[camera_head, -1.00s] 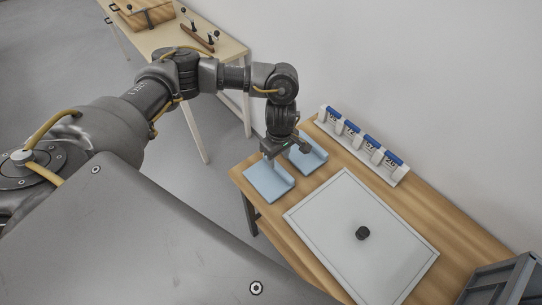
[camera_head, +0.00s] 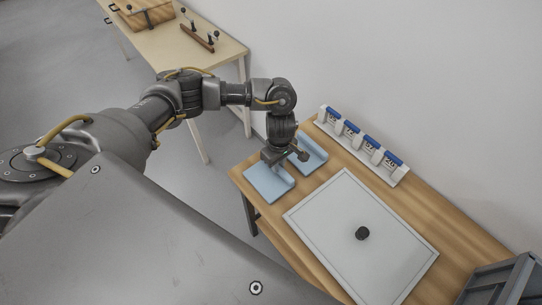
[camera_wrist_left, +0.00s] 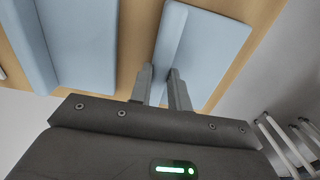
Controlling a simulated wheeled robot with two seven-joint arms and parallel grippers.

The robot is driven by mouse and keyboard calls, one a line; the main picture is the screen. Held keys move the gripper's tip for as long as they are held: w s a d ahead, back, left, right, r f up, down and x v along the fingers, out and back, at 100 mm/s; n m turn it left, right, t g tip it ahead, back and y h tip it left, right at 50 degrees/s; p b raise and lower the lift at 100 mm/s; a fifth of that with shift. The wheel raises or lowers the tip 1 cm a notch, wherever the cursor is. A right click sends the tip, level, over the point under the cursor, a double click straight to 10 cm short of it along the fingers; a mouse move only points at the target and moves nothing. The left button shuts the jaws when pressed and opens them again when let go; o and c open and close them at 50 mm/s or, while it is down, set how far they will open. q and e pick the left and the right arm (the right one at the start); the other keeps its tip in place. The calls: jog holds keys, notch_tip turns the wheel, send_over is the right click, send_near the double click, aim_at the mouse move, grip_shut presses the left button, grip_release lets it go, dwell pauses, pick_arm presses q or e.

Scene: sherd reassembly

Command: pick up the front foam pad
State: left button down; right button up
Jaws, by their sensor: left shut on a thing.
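The front foam pad (camera_head: 264,184) is light blue with a raised lip along one side. It lies at the near left end of the wooden table. My left gripper (camera_head: 281,166) is above its inner side, pointing down. In the left wrist view its fingers (camera_wrist_left: 161,78) stand on either side of the lip of the front pad (camera_wrist_left: 208,45), shut on it. The pad appears to rest on the table. The back foam pad (camera_head: 313,152) lies just behind, partly hidden by the gripper; it also shows in the left wrist view (camera_wrist_left: 80,45). My right gripper is out of view.
A white board (camera_head: 335,215) with a dark round piece (camera_head: 362,233) lies to the right of the pads. A white rack with blue-topped items (camera_head: 362,143) stands along the wall. A grey crate (camera_head: 505,280) is at lower right. Another table (camera_head: 170,45) stands farther back.

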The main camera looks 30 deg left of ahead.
pick_arm(q)
jog(key=shift+r, duration=0.1)
jog(key=shift+r, duration=0.5)
notch_tip(320, 180, up, 3)
jog(key=shift+s+d+f, duration=0.1)
jog(key=shift+s+f, duration=0.05)
notch_tip(320, 180, up, 5)
send_over(276, 183)
jog(key=s+d+r+b, duration=0.1)
jog(key=s+d+r, duration=0.2)
jog(key=s, duration=0.5)
jog(key=shift+s+r, duration=0.4)
jog(key=shift+r, duration=0.15)
